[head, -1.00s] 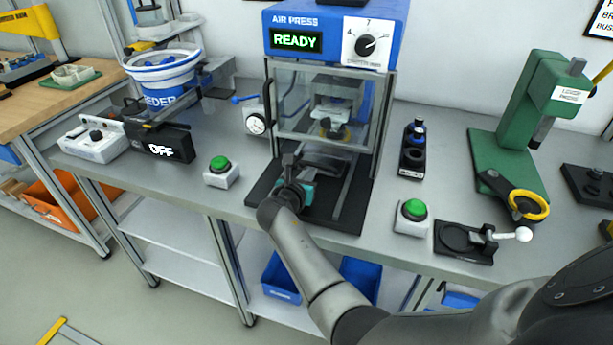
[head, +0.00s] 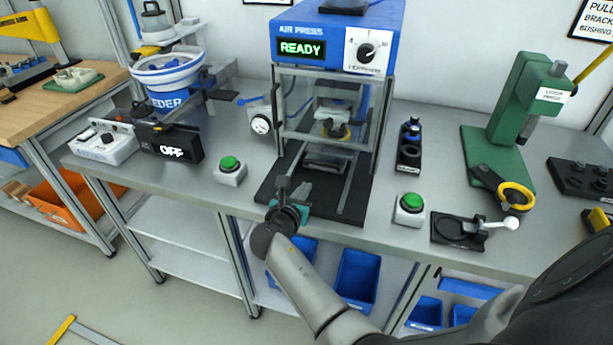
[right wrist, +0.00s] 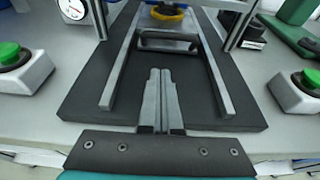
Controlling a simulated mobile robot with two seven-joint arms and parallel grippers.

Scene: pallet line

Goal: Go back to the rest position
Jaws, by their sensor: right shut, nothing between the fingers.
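My right gripper (head: 296,192) is over the front of the air press base in the head view. In the right wrist view its two fingers (right wrist: 161,85) are closed together with nothing between them, pointing at the slide. The air press (head: 335,40) reads READY. A dark slide with a handle (right wrist: 168,42) sits between two rails, and a part with yellow on it (right wrist: 168,12) shows behind the handle. The gripper is apart from the handle. My left gripper is not in view.
Green push buttons stand left (head: 229,170) and right (head: 409,209) of the press base. A blue feeder bowl (head: 170,72) and a box reading OFF (head: 170,145) are at left. A green lever press (head: 510,125) and a black fixture with a white knob (head: 460,230) are at right.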

